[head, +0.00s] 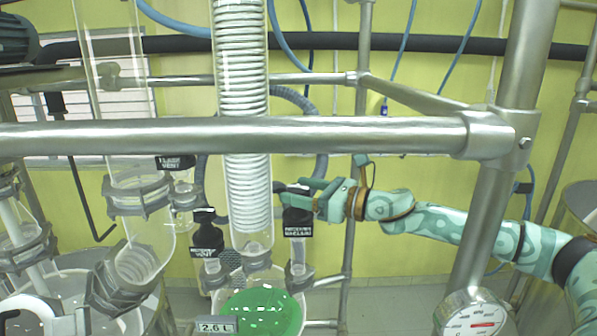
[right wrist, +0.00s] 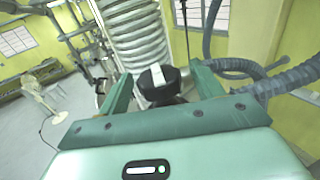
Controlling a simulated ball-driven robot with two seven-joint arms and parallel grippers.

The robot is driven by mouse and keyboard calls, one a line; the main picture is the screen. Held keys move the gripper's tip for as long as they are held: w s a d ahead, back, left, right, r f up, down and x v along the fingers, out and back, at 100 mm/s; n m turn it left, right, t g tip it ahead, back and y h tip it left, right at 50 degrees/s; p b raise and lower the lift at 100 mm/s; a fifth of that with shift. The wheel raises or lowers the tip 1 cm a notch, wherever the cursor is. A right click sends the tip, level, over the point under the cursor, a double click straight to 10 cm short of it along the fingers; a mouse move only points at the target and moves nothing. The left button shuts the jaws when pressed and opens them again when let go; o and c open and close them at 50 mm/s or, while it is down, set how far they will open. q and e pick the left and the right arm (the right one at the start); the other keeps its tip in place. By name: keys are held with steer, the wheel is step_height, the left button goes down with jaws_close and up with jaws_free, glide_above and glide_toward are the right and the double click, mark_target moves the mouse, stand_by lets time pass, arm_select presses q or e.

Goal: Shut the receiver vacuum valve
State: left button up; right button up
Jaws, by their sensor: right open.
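The receiver vacuum valve (head: 298,228) is a black-topped valve with a white-lettered label, upright on a glass neck right of the condenser coil. My right gripper (head: 291,190) is at the top of this valve, its arm coming in from the right. In the right wrist view, a black knob with a pale stripe (right wrist: 158,75) shows between the open fingers of my right gripper (right wrist: 160,88), nearer the middle than either finger. Whether a finger touches it I cannot tell. The knob's lower part is hidden by the gripper body. I do not make out my left gripper.
A similar black vent valve (head: 207,238) stands left of the coil, and a flask vent valve (head: 176,163) is higher up. The glass condenser (head: 243,180) is close to the gripper. A thick steel rail (head: 330,134) crosses in front. Green liquid (head: 262,312) fills the receiver below.

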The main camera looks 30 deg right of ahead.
steer(key=shift+w+a, duration=0.3)
steer(key=shift+w, duration=0.05)
steer(key=shift+c, duration=0.4)
steer(key=c, duration=0.9)
steer(key=shift+h, duration=0.3)
steer(key=m+t+h, duration=0.1)
steer(key=m+h, duration=0.1)
steer(key=h, duration=0.1)
steer(key=m+t+h, duration=0.1)
steer(key=m+h, duration=0.2)
steer(key=shift+a+t+h, duration=0.1)
steer(key=shift+t+h, duration=0.2)
steer(key=shift+h, duration=0.1)
steer(key=shift+m+h, duration=1.4)
steer(key=shift+h, duration=0.8)
